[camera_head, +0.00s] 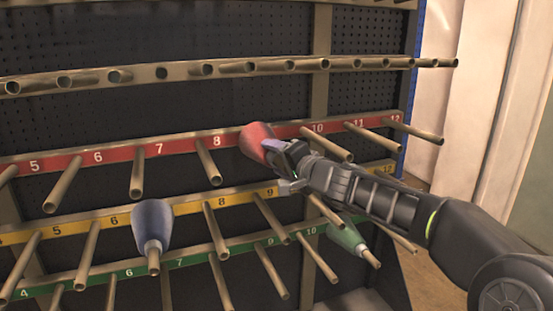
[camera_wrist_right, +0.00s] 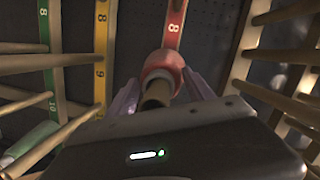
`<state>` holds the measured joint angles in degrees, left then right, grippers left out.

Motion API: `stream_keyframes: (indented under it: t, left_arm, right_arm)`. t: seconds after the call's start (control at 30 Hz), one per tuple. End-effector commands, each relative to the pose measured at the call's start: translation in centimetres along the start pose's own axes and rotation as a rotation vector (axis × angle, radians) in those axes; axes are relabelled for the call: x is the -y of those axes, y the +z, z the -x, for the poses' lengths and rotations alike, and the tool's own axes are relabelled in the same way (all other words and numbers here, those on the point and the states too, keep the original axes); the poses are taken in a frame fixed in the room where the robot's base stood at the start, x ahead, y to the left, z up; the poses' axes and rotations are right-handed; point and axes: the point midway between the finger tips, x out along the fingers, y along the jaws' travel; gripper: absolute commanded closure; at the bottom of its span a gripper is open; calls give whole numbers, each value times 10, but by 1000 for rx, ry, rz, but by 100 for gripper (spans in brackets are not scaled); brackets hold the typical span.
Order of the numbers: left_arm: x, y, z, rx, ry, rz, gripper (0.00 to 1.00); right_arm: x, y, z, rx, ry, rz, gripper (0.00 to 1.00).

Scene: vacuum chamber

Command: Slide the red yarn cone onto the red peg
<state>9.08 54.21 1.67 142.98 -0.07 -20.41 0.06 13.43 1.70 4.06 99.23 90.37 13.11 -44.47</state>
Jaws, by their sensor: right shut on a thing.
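The red yarn cone (camera_head: 258,142) is at the red-labelled rail (camera_head: 180,145), between the labels 8 and 10, and hides the label there. Its wide end is toward the rack. My right gripper (camera_head: 285,158) is shut on its near end. In the right wrist view the red cone (camera_wrist_right: 163,64) lies between the two fingers of the right gripper (camera_wrist_right: 165,88). A tan round stub (camera_wrist_right: 157,94) shows at the cone's near end; I cannot tell whether it is a peg through the cone or the cone's own tube. My left gripper is not in view.
A blue cone (camera_head: 152,222) is around a peg on the yellow rail (camera_head: 240,197). A green cone (camera_head: 347,238) hangs at the green rail, below my right arm. Bare pegs stick out on both sides of the red cone, including one at 8 (camera_head: 209,161) and one at 10 (camera_head: 327,143).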

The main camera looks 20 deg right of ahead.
Motion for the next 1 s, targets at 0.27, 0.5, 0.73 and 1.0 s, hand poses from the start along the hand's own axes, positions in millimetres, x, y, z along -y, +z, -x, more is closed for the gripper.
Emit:
stream_keyframes:
  t: [0.27, 0.5, 0.73, 1.0]
  left_arm:
    - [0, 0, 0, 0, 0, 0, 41]
    - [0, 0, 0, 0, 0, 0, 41]
    - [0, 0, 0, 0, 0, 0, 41]
    - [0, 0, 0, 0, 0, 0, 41]
  right_arm:
    - [0, 0, 0, 0, 1, 0, 67]
    - [-1, 0, 0, 0, 1, 0, 86]
    - [1, 0, 0, -1, -2, 1, 100]
    - [1, -2, -4, -1, -2, 1, 38]
